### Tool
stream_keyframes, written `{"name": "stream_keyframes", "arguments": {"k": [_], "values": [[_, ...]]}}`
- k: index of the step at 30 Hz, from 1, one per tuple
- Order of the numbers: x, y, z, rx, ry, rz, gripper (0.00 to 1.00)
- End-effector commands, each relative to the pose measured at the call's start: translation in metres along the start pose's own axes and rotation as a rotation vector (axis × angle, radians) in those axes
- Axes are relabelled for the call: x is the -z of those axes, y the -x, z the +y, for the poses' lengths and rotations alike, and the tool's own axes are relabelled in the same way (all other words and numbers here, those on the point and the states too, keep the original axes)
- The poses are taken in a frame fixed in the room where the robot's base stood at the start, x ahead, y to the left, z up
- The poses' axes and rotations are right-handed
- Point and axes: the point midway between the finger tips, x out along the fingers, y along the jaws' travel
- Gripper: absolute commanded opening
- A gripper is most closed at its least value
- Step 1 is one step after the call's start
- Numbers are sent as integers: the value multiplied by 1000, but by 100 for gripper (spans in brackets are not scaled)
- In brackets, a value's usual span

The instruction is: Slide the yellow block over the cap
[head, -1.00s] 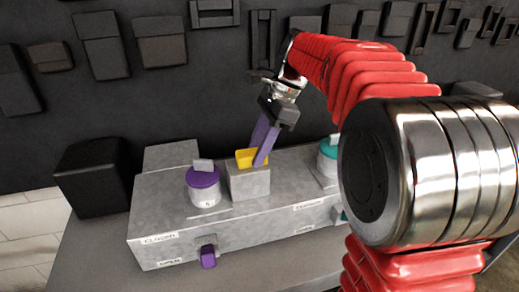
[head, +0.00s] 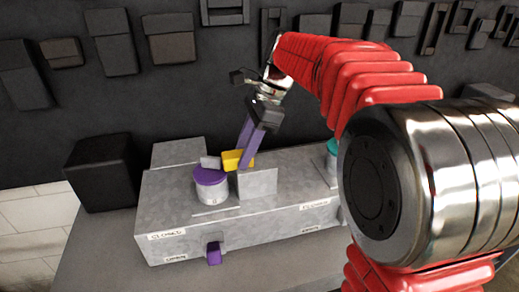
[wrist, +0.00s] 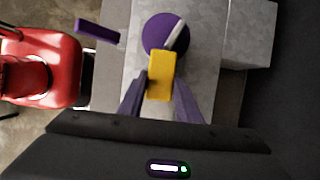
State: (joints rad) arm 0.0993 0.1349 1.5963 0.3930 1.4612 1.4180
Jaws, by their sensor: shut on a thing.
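The yellow block (head: 237,159) is held between the purple fingers of my gripper (head: 248,142), above the grey bench unit. In the wrist view the yellow block (wrist: 162,76) sits between the fingertips, its far end over the near edge of the purple cap (wrist: 164,36). In the head view the purple cap (head: 209,175) tops a light cylinder left of a grey upright block (head: 257,187). The yellow block is just right of the cap's grey tab (head: 210,162). I cannot tell whether block and cap touch.
A second, teal cap (head: 332,147) is at the right, partly hidden by my arm. A purple lever (head: 214,253) sticks out of the unit's front. A black box (head: 102,170) stands at the left. Dark parts hang on the back wall.

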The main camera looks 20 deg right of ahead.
Motion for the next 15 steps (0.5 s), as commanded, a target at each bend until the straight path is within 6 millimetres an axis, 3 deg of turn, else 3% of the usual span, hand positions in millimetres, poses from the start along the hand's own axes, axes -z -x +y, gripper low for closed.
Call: {"name": "stream_keyframes", "arguments": {"k": [10, 11, 15], "values": [[-8, -2, -1, 2, 2, -5, 0], [-8, -2, -1, 2, 3, -5, 32], [-7, -2, 0, 1, 2, -4, 42]]}}
